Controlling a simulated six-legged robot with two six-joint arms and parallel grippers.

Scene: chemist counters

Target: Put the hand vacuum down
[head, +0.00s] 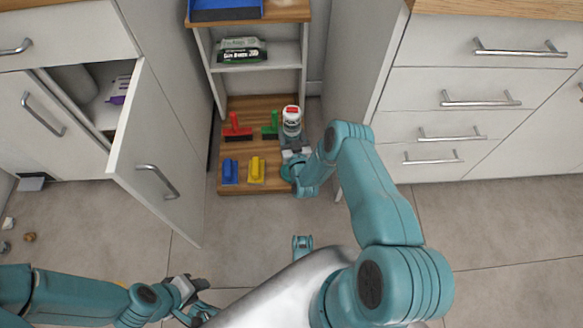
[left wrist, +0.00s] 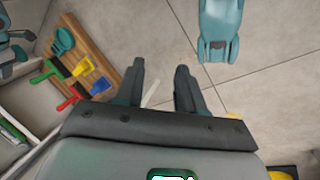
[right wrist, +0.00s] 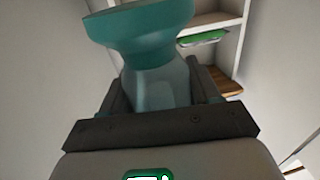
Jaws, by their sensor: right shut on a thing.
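The hand vacuum (right wrist: 145,28) has a wide teal end and a narrower grey-blue body. In the right wrist view its body sits between the fingers of my right gripper (right wrist: 165,95), which is shut on it. In the head view my right gripper (head: 294,153) is over the right side of the low wooden board (head: 225,187). A round teal part (head: 287,173) shows beside it, partly hidden by my arm. I cannot tell whether the vacuum touches the board. My left gripper (left wrist: 158,85) is open and empty above the floor, low in the head view (head: 190,302).
An open cabinet door (head: 155,160) is to the left. Green packs (head: 242,50) lie on the shelf above.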

